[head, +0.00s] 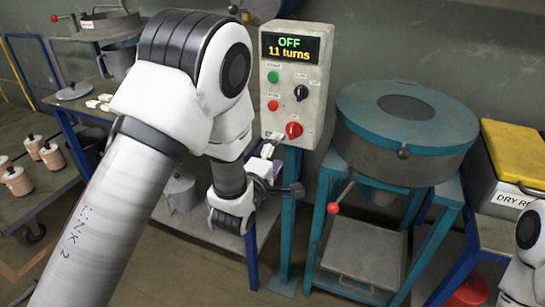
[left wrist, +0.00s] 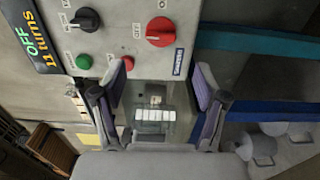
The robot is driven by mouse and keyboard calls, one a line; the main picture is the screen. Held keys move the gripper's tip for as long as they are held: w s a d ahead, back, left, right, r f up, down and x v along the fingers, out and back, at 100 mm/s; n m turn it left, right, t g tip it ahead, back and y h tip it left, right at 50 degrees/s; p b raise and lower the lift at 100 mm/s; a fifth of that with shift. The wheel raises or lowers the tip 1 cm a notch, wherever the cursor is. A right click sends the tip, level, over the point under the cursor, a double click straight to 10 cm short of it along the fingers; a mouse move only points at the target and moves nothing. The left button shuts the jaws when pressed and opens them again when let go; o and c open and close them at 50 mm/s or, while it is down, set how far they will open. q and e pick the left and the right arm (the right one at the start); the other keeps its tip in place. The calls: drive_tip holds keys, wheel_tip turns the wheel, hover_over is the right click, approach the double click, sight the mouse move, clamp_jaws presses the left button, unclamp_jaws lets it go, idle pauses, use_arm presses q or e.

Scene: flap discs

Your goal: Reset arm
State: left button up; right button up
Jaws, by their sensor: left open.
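My left arm reaches across the head view from the lower left. Its gripper (head: 264,163) is beside the lower part of a grey control box (head: 292,85), partly hidden by my wrist. In the left wrist view the left gripper (left wrist: 160,78) is open, with nothing between its fingers. The control box (left wrist: 135,12) there lies just beyond the fingertips; I cannot tell whether they touch it. Its display (head: 290,48) reads "OFF 11 turns". A red rotary switch (head: 293,130), a black knob (head: 301,92) and a green button (head: 273,77) show on the box. My right gripper is out of view.
A teal-lidded round machine (head: 405,115) on a teal stand is right of the box, with a red-knobbed lever (head: 333,208). A yellow-lidded bin (head: 520,150) stands far right. A cart with several copper-coloured spools (head: 50,155) is at left.

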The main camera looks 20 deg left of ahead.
use_arm(q)
drive_tip(key=s, duration=0.2)
drive_tip(key=shift+s, duration=0.4)
drive_tip(key=s+a+f+m+g+y+p, duration=0.1)
drive_tip(key=s+a+f+g+p, duration=0.1)
drive_tip(key=s+f+g+p, duration=0.5)
drive_tip(key=s+a+f+m+g+p, duration=0.1)
drive_tip(key=s+a+f+p, duration=0.1)
drive_tip(key=s+f, duration=0.6)
drive_tip(key=s+f+m+g, duration=0.5)
drive_tip(key=s+m, duration=0.2)
drive_tip(key=s, duration=0.2)
drive_tip(key=s+f+m+g, duration=0.5)
drive_tip(key=s+m, duration=0.3)
drive_tip(key=s, duration=0.2)
drive_tip(key=shift+d+h+p, duration=0.15)
drive_tip(key=shift+h+p, duration=0.15)
drive_tip(key=shift+p, duration=0.15)
drive_tip(key=shift+s, duration=0.1)
